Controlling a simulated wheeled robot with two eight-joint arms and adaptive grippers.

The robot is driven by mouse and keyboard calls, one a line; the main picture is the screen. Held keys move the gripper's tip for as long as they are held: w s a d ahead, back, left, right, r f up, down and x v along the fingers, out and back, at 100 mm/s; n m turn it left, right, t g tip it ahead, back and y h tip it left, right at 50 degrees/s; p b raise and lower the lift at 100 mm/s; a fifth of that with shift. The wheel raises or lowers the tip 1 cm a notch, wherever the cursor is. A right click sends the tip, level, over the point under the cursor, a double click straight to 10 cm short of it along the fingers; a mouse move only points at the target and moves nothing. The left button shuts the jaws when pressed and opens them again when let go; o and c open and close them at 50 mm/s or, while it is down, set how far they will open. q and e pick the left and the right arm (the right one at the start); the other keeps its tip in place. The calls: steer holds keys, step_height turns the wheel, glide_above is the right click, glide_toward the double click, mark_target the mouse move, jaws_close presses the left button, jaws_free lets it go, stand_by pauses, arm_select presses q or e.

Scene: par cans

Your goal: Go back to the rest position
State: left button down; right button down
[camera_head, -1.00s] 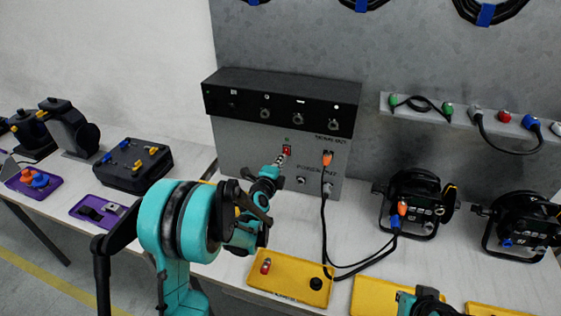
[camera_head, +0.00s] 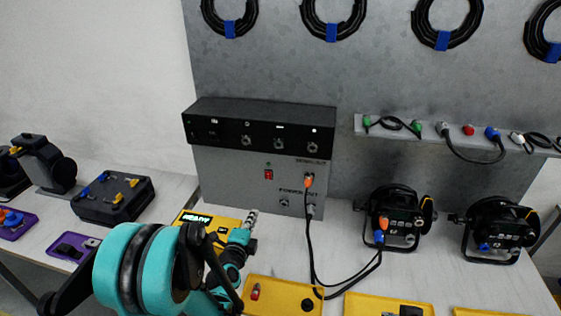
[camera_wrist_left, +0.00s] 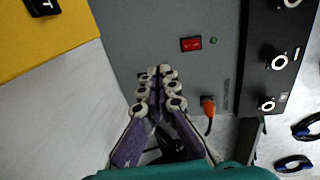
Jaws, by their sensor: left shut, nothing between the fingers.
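My left gripper (camera_head: 252,215) is shut and empty, in front of the lower left of the grey power box (camera_head: 235,185). In the left wrist view the closed fingertips (camera_wrist_left: 160,75) point at the box's grey front, apart from the red switch (camera_wrist_left: 191,44). In the head view the switch (camera_head: 269,174) is clear of the gripper, with a small green light above it. My teal left arm fills the lower left. My right gripper is not in view.
An orange plug (camera_head: 309,180) sits in the box, with black cables running down to the table. Two par cans (camera_head: 398,215) (camera_head: 500,228) stand at right. A yellow device (camera_head: 196,218) with a lit display lies beside my left gripper. Yellow trays (camera_head: 270,290) line the front edge.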

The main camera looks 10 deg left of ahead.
arm_select(q)
steer(key=s+d+r+n+g+h, duration=0.1)
steer(key=s+d+r+n+g, duration=0.15)
steer(key=s+n, duration=0.2)
steer(key=s+d+r+n+g+h, duration=0.1)
steer(key=s+d+n+g, duration=0.1)
steer(key=s+d+n, duration=0.3)
steer(key=s+a+n+g+y, duration=0.1)
steer(key=s+n, duration=0.3)
steer(key=s, duration=0.4)
steer(key=s+a+f+n+g+y, duration=0.1)
steer(key=s+a+n+g, duration=0.3)
steer(key=s, duration=0.5)
steer(key=shift+s+f+n+y, duration=0.25)
steer(key=shift+s+n+y, duration=0.05)
steer(key=shift+n, duration=0.15)
